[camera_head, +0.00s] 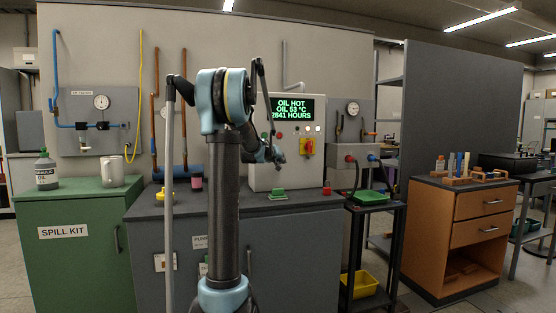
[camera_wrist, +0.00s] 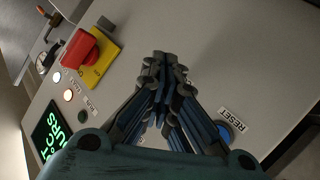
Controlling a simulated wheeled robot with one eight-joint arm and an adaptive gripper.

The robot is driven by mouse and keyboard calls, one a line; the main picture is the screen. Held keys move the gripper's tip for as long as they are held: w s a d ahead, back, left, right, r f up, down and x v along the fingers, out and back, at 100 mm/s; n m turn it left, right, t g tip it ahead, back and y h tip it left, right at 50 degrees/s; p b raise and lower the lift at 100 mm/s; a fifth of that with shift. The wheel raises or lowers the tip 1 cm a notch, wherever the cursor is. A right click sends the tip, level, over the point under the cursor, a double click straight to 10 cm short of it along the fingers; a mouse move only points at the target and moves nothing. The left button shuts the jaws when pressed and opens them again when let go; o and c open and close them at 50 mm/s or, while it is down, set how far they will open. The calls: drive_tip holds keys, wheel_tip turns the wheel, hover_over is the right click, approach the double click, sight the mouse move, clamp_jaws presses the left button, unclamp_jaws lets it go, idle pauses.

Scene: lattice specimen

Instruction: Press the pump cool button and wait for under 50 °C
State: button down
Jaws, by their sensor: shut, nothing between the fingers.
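The control panel (camera_head: 262,178) stands on the grey cabinet. Its display (camera_head: 292,108) reads OIL HOT, OIL 53 °C, 2841 HOURS; part of it shows in the wrist view (camera_wrist: 48,132). My gripper (camera_head: 277,156) is in front of the panel's lower part, its fingers together and empty. In the wrist view the fingertips (camera_wrist: 166,62) are over bare panel; contact cannot be told. A blue button (camera_wrist: 226,131) labelled RESET is partly visible beside the fingers. No pump cool label is readable; my gripper hides part of the panel.
A red knob on a yellow plate (camera_wrist: 84,52) and small round lamps or buttons (camera_wrist: 68,95) lie left of my fingers in the wrist view. A green object (camera_head: 278,195) lies on the cabinet top. A green spill kit cabinet (camera_head: 75,210) stands left, an orange drawer unit (camera_head: 455,225) right.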

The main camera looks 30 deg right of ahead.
drive_tip(key=s, duration=0.2)
drive_tip(key=s+a, duration=0.1)
drive_tip(key=s, duration=0.1)
drive_tip(key=shift+s, duration=0.1)
idle(0.8)
drive_tip(key=s+a+f+n+g+y, duration=0.15)
drive_tip(key=s+a+f, duration=0.3)
drive_tip(key=a, duration=0.55)
drive_tip(key=s+a+f+y, duration=0.25)
drive_tip(key=s+a, duration=0.35)
drive_tip(key=a, duration=0.4)
drive_tip(key=s+a+f+g+y, duration=0.1)
drive_tip(key=s+a+f+y, duration=0.1)
drive_tip(key=s+a+f, duration=0.5)
drive_tip(key=s+a+f+n+g+y, duration=0.1)
drive_tip(key=s+a+f+n+y, duration=0.1)
drive_tip(key=s+a+f, duration=0.6)
drive_tip(key=s+a+f+n+g+y, duration=0.2)
drive_tip(key=s+a+f+y, duration=0.2)
drive_tip(key=s+a+f, duration=0.4)
drive_tip(key=s+a, duration=0.6)
drive_tip(key=a, duration=0.2)
drive_tip(key=shift+s+f, duration=0.2)
drive_tip(key=shift+a+n, duration=0.1)
drive_tip(key=shift+n, duration=0.15)
